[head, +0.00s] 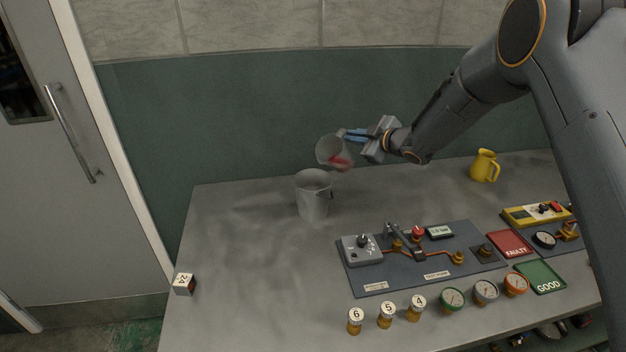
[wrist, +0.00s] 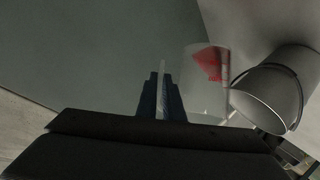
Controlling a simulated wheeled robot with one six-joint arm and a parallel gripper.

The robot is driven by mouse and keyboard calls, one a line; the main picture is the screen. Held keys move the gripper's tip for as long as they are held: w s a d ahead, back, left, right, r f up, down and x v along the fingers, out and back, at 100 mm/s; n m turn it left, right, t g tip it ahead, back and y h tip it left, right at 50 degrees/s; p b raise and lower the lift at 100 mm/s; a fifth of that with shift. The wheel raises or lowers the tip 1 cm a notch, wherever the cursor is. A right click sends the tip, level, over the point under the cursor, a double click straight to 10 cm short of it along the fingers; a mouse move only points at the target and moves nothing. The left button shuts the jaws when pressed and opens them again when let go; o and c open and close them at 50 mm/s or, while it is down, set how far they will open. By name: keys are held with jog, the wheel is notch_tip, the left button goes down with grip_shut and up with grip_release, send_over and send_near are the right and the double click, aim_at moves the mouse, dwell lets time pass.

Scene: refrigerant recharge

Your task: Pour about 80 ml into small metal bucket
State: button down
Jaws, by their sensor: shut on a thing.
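My gripper (head: 356,135) is shut on a clear beaker (head: 328,149) and holds it in the air, tilted, above the bucket. Red liquid (head: 341,162) lies in the beaker; it also shows in the wrist view (wrist: 211,63). The small grey metal bucket (head: 313,200) stands upright on the table, below and slightly left of the beaker. In the wrist view the bucket (wrist: 268,98) is at the right, its mouth beside the beaker (wrist: 200,95) in the picture. My gripper's blue fingers (wrist: 160,98) are at the centre there. I see no clear stream, and the bucket's contents cannot be made out.
A grey table (head: 245,260) has free room at the left and front. A panel with valves (head: 410,255) lies right of the bucket. A yellow jug (head: 483,165) stands at back right. Numbered jars (head: 386,317) and gauges line the front. A white block (head: 184,284) sits at the left edge.

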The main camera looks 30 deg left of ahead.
jog(key=w+d+f+m+g+b, duration=0.2)
jog(key=w+f+m+g+b, duration=0.2)
jog(key=w+f+b, duration=0.3)
notch_tip(320, 180, down, 4)
jog(key=shift+f+m+y+b, duration=0.1)
jog(key=shift+m+y+b, duration=0.3)
jog(key=shift+m+b, duration=0.45)
